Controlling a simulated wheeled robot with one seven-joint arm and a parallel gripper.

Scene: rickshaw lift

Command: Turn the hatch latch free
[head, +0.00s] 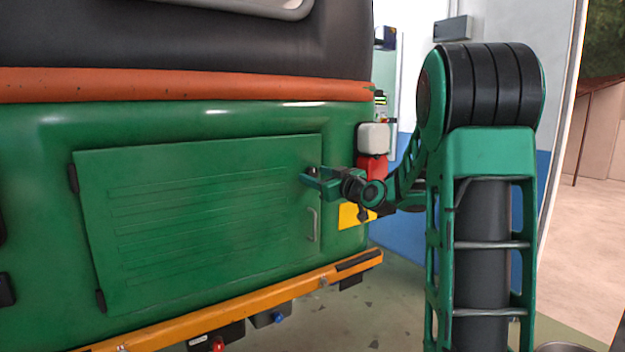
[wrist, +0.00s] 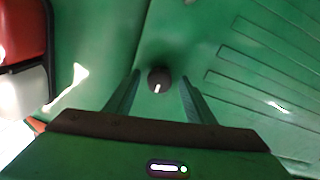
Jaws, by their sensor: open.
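The hatch (head: 200,215) is a green slatted panel in the rickshaw's rear, and it looks closed. Its latch (wrist: 159,80) is a small dark round knob with a white mark, close to the hatch edge in the wrist view. My gripper (wrist: 157,90) is open, with one finger on each side of the knob and gaps showing between. I cannot tell how far the fingertips stand from the panel. In the head view my gripper (head: 311,178) is at the hatch's upper right corner and mostly hides the knob.
A grey handle (head: 312,224) is on the hatch's right side, below my gripper. A white and red lamp (head: 373,139) is right of the hatch. An orange-yellow bumper (head: 250,303) runs below. Open floor (head: 400,290) lies at lower right.

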